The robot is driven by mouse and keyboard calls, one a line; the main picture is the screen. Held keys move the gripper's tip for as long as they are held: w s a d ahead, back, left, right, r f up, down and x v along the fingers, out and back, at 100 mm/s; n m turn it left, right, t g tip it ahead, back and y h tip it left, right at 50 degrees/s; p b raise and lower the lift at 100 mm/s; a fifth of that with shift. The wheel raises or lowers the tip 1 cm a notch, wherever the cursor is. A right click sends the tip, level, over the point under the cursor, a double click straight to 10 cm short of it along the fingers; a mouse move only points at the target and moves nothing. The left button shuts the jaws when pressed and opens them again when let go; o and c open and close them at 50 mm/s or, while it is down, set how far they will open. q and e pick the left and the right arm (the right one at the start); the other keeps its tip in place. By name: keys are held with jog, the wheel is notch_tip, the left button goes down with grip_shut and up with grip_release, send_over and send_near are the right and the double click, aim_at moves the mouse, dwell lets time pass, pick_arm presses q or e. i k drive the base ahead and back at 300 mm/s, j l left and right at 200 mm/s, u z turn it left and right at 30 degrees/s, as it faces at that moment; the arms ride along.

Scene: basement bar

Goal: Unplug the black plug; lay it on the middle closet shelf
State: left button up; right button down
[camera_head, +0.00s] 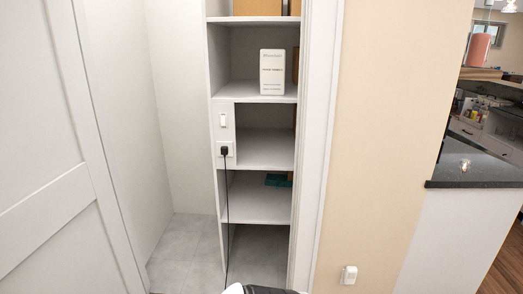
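The black plug (224,151) sits in a white outlet plate on the front panel at the left of the closet shelves. Its black cord (227,215) hangs straight down towards the floor. A white switch plate (223,121) is just above the outlet. The closet has several white shelves; the middle shelf (262,163), level with the plug, looks bare. Neither gripper can be made out. Only a small white and black piece shows at the bottom edge, too cut off to identify.
A white box (272,72) stands on the shelf above. A teal item (278,180) lies on the shelf below. A white door (60,170) is at left, and a beige wall (385,120) and dark counter (475,172) at right. Grey floor (188,250) is clear.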

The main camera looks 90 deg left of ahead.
aim_at(223, 149)
jog(key=u, duration=3.05)
jog(key=i+j+z, duration=0.1)
jog(key=i+j, duration=0.4)
jog(key=i, duration=0.35)
jog(key=i+j+z, duration=0.15)
jog(key=i+j, duration=0.4)
jog(key=i, duration=0.25)
jog(key=i+j+z, duration=0.1)
jog(key=i+j, duration=0.55)
jog(key=i, duration=0.15)
